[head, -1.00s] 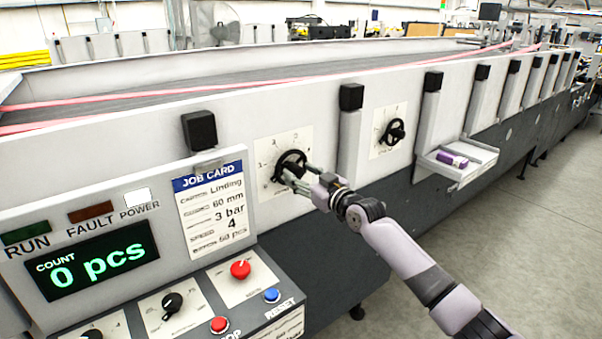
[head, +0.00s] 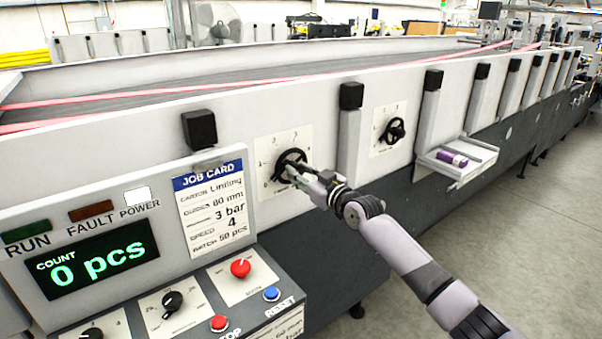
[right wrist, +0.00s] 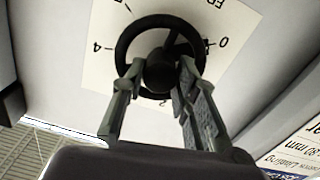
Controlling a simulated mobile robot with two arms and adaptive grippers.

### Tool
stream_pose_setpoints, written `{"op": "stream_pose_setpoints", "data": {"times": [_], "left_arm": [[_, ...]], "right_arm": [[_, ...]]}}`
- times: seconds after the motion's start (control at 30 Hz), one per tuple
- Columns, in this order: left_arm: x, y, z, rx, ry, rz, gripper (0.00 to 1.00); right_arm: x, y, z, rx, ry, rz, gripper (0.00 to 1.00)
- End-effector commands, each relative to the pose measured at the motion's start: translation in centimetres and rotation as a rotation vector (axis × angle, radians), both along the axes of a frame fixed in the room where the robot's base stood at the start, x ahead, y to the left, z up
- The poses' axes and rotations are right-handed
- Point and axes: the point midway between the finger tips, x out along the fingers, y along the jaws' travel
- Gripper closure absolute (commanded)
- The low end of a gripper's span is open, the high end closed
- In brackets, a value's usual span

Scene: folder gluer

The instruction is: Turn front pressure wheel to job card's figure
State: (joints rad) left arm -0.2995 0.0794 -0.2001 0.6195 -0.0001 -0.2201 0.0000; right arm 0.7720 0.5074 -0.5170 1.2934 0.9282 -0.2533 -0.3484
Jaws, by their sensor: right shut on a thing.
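A black handwheel (head: 290,158) sits on a white dial plate (head: 264,152) on the machine's side. My right gripper (head: 291,175) is at this wheel. In the right wrist view the wheel's ring (right wrist: 127,45) and hub show, with figures 0 and 4 readable on the plate (right wrist: 98,75). The fingers of my right gripper (right wrist: 161,74) are shut on the wheel around its hub. The wheel's setting cannot be read clearly. The job card (head: 213,205) reads 3 bar, with speed 4 below. My left gripper is not in view.
A second black wheel (head: 395,130) is on a plate further right. A small shelf (head: 440,170) holds a purple box (head: 453,158). The control panel (head: 240,285) with red and blue buttons lies below the card. The floor at right is clear.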

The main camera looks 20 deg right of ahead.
Motion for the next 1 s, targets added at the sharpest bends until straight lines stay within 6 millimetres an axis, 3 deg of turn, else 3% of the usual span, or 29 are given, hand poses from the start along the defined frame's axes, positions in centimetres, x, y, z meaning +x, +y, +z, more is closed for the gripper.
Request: {"op": "stream_pose_setpoints", "data": {"times": [0.13,0.53,1.0], "left_arm": [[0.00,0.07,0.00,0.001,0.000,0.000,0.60],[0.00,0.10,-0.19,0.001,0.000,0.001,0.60],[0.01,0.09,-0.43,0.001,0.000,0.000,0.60]], "right_arm": [[-0.01,0.01,-0.03,0.000,0.001,0.000,1.00],[-0.01,0.03,-0.07,0.078,0.028,0.000,1.00],[0.00,0.03,-0.05,0.454,0.165,0.001,1.00]]}}
